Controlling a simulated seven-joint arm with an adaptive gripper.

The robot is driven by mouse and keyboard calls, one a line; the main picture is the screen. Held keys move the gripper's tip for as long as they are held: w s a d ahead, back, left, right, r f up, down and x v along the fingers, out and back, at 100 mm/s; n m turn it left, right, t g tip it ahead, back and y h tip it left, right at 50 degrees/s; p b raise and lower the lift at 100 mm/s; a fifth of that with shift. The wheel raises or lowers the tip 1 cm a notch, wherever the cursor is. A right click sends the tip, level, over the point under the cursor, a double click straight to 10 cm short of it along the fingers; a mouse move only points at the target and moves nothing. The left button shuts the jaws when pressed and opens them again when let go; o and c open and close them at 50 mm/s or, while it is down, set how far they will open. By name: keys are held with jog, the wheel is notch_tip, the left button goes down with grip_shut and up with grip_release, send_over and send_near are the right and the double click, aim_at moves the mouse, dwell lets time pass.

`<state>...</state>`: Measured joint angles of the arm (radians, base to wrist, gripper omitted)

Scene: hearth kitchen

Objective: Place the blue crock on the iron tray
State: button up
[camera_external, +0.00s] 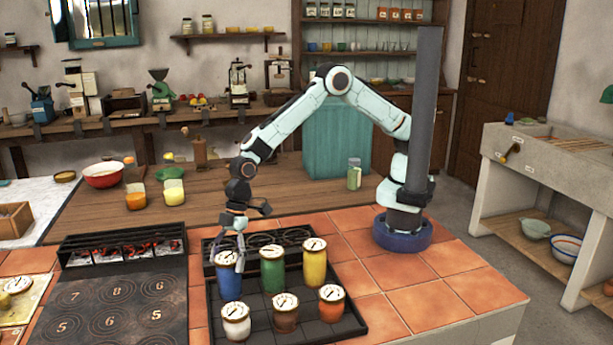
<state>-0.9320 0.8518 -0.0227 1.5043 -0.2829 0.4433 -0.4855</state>
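The blue crock (229,285) stands upright at the back left of a dark gridded tray (357,328), with a pale dial-like lid on top. My gripper (232,252) points down at this lid, its fingers at the crock's top and partly covering it. I cannot tell whether the fingers touch the crock or are closed on it. The dark tray also holds a green crock (272,272), a yellow crock (314,268), a white crock (236,325), a brown crock (285,318) and an orange-red crock (331,308). Which surface is the iron tray is not clear.
A black rack with ring shapes (291,236) lies behind the crocks. A dark plate with numbered rings (118,312) and a glowing grate (124,250) are at left. Bare terracotta tiles (440,282) lie right of the tray. A glass jar (354,174) stands farther back.

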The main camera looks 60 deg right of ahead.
jog(key=shift+o, duration=0.7)
jog(key=shift+r, duration=0.15)
jog(key=v, duration=1.2)
jog(key=w+d+r+m, duration=0.1)
jog(key=d+r+m, duration=0.1)
jog(key=d, duration=0.3)
jog(key=w+d+r+m, duration=0.1)
jog(key=w+d+r, duration=0.1)
jog(key=d, duration=0.4)
jog(key=s+d+r+m+t+h, duration=0.1)
jog(key=s+d+m, duration=0.15)
jog(key=d, duration=0.45)
jog(key=s+d+r+m+h, duration=0.15)
jog(key=d+m, duration=0.25)
jog(key=d, duration=0.4)
jog(key=s+d+f+m+g+h, duration=0.1)
jog(key=s+d+m, duration=0.6)
jog(key=s+d, duration=0.5)
jog(key=shift+s+f, duration=0.25)
jog(key=shift+f, duration=0.1)
